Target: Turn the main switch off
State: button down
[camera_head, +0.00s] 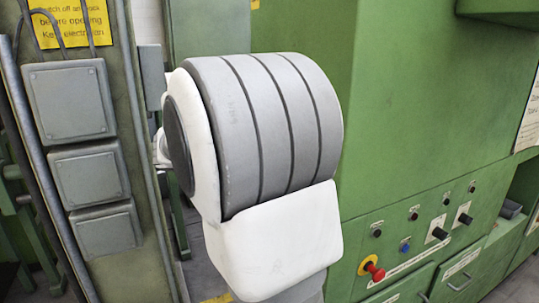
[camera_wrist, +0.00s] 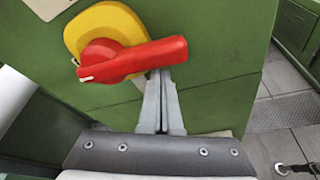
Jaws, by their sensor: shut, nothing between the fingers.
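The main switch has a red handle (camera_wrist: 135,60) on a rounded yellow plate (camera_wrist: 113,20), fixed to a green panel. In the wrist view the handle lies nearly level, its long end to the right and slightly raised. A white mark shows at its left end. My gripper (camera_wrist: 160,76) is shut and empty, with its tips at the lower edge of the handle, right of the knob's middle. I cannot tell whether they touch it. In the head view my arm fills the middle, and neither my gripper nor this handle can be made out.
A green cabinet at the right of the head view carries a red mushroom button (camera_head: 375,269) and several small knobs. Grey boxes (camera_head: 70,100) are on the left panel under a yellow sign (camera_head: 70,20). Open tiled floor (camera_wrist: 285,125) shows at the right of the wrist view.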

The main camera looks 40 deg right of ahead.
jog(key=shift+s+r, duration=0.15)
jog(key=shift+r, duration=0.25)
jog(key=shift+r+p, duration=0.3)
jog(key=shift+f, duration=0.1)
notch_tip(320, 180, down, 5)
jog(key=b, duration=0.3)
jog(key=w+r+v, duration=0.1)
jog(key=v, duration=0.9)
jog(key=shift+w+b, duration=0.3)
jog(key=shift+s+d, duration=0.1)
jog(key=shift+d, duration=0.05)
